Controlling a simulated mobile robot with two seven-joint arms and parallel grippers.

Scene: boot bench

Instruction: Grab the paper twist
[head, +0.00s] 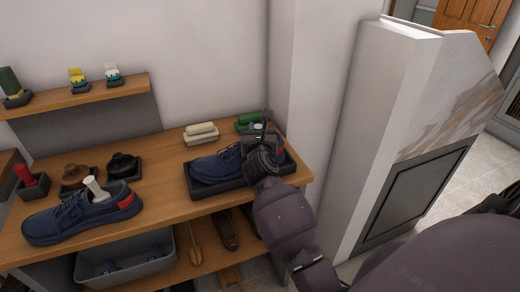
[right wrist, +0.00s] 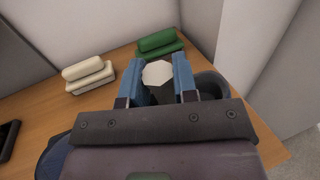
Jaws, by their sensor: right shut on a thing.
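My right gripper (head: 262,131) is over the blue shoe (head: 217,166) that lies in a dark tray at the right end of the bench. In the right wrist view its two blue fingers (right wrist: 158,80) are shut on a pale paper twist (right wrist: 157,73), seen end-on as a whitish round top. The twist's lower part is hidden by the gripper. Another white twist (head: 95,187) sticks up from the opening of the other blue shoe (head: 70,219), with a red heel, at the left. My left gripper is not in view.
Cream (head: 201,133) and green (head: 248,122) brushes lie at the back of the bench (head: 158,168). A wall pillar (head: 312,80) stands close on the right. Brown and black brush-like items and a red-topped item stand at left. A grey bin (head: 125,268) is below.

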